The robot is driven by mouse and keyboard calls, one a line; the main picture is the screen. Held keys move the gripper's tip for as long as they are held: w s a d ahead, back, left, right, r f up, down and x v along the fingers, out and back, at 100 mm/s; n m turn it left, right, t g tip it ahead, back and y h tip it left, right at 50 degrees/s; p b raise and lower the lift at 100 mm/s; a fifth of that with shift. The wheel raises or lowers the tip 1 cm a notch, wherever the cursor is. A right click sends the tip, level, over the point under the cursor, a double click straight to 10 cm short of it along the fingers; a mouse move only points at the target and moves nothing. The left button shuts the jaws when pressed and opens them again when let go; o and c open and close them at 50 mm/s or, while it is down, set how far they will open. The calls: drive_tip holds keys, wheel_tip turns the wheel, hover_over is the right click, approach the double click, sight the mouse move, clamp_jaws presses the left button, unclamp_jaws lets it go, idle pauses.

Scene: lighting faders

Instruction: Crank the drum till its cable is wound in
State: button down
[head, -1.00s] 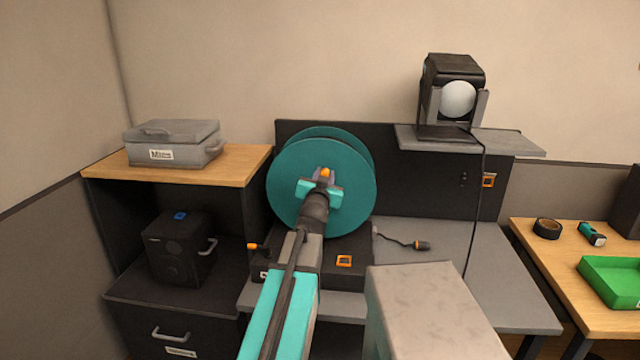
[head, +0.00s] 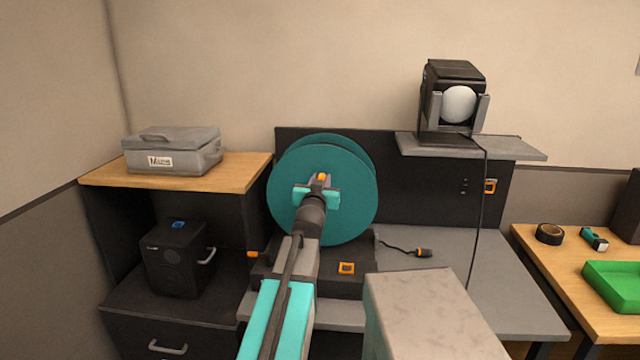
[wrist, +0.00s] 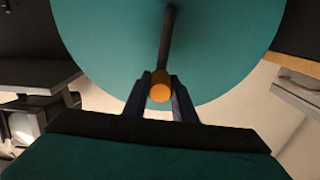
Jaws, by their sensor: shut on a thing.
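The teal drum (head: 350,215) stands upright on a dark base on the grey bench, and its disc fills much of the wrist view (wrist: 215,50). A dark crank arm (wrist: 166,45) runs across the disc to an orange crank knob (wrist: 160,92). My gripper (head: 320,186) is in front of the disc, shut on the orange knob, with one finger on each side of it in the wrist view (wrist: 160,95). A short black cable (head: 397,247) with a plug end (head: 424,253) lies on the bench just right of the drum. My arm hides part of the drum's base.
A stage lamp (head: 455,95) stands on a grey shelf (head: 515,147) at the right, its cord hanging down. A grey case (head: 172,152) sits on the left cabinet, with a black box (head: 178,258) below. A green tray (head: 615,285) is far right.

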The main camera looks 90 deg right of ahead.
drive_tip(key=shift+w+n, duration=0.4)
drive_tip(key=shift+n, duration=0.1)
idle(0.3)
drive_tip(key=c, duration=1.5)
unclamp_jaws()
drive_tip(key=shift+o, duration=0.2)
drive_tip(key=shift+a, duration=0.15)
drive_tip(key=w+a+b, duration=0.1)
drive_tip(key=a+b, duration=0.2)
drive_tip(key=a, duration=0.5)
drive_tip(key=shift+w+a+b, duration=0.15)
drive_tip(key=shift+w+b, duration=0.2)
drive_tip(key=shift+a+f, duration=0.1)
drive_tip(key=shift+f, duration=0.05)
drive_tip(key=shift+a+b, duration=0.3)
drive_tip(key=shift+b, duration=0.85)
drive_tip(key=shift+w+a+b, duration=0.1)
drive_tip(key=shift+a+b, duration=0.25)
drive_tip(key=shift+b, duration=0.55)
